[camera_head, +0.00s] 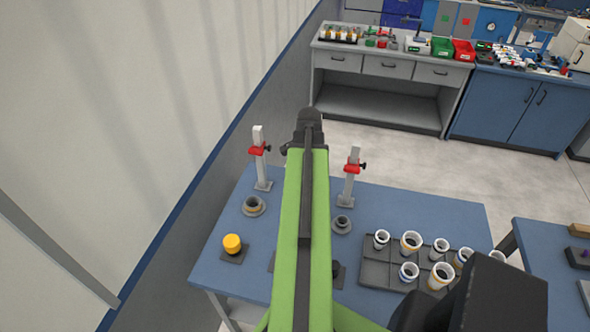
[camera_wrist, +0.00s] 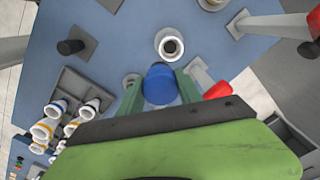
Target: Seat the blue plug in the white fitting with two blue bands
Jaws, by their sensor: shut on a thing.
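My gripper (camera_wrist: 159,92) is shut on the blue plug (camera_wrist: 160,82), whose rounded blue top shows between the green fingers in the wrist view. A white round fitting (camera_wrist: 161,40) with a dark opening stands just beyond the plug, apart from it in the picture. I see it from above, so I cannot tell its bands. Other white fittings with coloured bands stand in a grey tray, such as a blue-banded one (camera_head: 408,272) in the head view. There, my green arm hides the gripper, the plug and the middle of the table.
Two posts with red clamps (camera_head: 258,150) (camera_head: 355,165) stand at the blue table's back. Grey ring holders (camera_head: 253,205) (camera_head: 342,224) are in front of them. A yellow plug (camera_head: 232,243) stands on a plate at left. The grey tray (camera_head: 375,272) fills the right side.

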